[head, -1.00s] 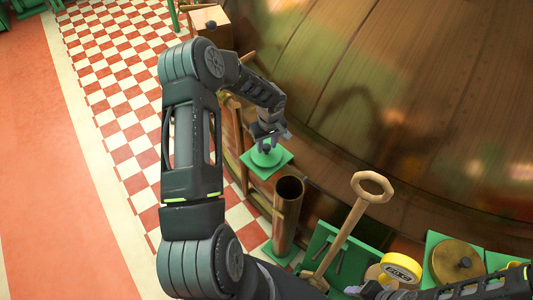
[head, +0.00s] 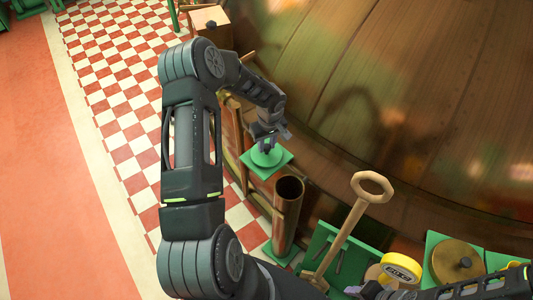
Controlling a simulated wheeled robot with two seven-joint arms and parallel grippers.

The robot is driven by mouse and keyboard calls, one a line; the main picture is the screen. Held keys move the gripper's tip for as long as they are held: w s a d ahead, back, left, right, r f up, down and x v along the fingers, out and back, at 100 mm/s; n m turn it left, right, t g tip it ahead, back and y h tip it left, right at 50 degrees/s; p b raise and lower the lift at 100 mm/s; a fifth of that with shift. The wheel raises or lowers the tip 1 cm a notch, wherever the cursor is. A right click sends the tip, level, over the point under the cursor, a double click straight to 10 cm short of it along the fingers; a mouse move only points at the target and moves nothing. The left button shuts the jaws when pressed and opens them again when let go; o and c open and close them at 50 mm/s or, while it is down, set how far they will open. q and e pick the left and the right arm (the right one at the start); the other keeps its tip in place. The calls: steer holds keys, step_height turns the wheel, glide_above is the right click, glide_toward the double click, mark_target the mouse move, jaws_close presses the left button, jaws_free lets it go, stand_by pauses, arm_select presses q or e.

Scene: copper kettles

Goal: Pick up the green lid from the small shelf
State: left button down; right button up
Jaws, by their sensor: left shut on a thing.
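The green lid (head: 262,160) is a round disc with a knob, lying on the small green square shelf (head: 281,164) in the middle of the head view. My left gripper (head: 267,145) reaches down from above and is shut on the lid's knob, which its fingers partly hide. The lid looks level and I see no clear gap between it and the shelf. Part of my right arm shows at the bottom right edge; its gripper is too cut off and covered to read.
An upright copper tube (head: 287,208) stands just below the shelf. A wooden-handled tool (head: 346,225), a yellow tape roll (head: 400,268) and a round brass lid (head: 456,262) are at the lower right. The big copper kettle wall (head: 400,90) rises close behind the shelf.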

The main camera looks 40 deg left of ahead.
mark_target(267, 147)
stand_by(0.6)
arm_select(q)
step_height(267, 147, up, 10)
steer(key=b, duration=0.1)
stand_by(0.3)
